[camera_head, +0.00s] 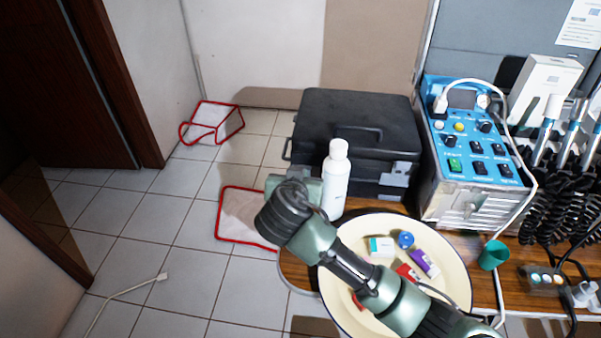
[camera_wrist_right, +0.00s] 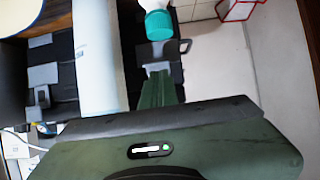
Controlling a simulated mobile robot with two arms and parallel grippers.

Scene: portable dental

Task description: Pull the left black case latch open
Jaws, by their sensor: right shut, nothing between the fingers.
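The black case (camera_head: 345,115) stands closed on the wooden table in the head view. Its right grey latch (camera_head: 396,177) shows on the front. The left latch is hidden in that view behind my right gripper (camera_head: 308,188) and a white bottle (camera_head: 336,180). In the right wrist view my right gripper (camera_wrist_right: 160,88) is shut and empty. Its fingertips are close to a grey latch piece (camera_wrist_right: 157,66), apparently the left latch; I cannot tell whether they touch it. The other latch (camera_wrist_right: 42,76) shows farther left there. My left gripper is not in view.
A cream round tray (camera_head: 456,250) with small boxes lies under my right arm. A blue control unit (camera_head: 470,140) stands right of the case. A pale cylinder (camera_wrist_right: 95,50) is close beside my right fingers. Open tiled floor (camera_head: 180,235) lies left.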

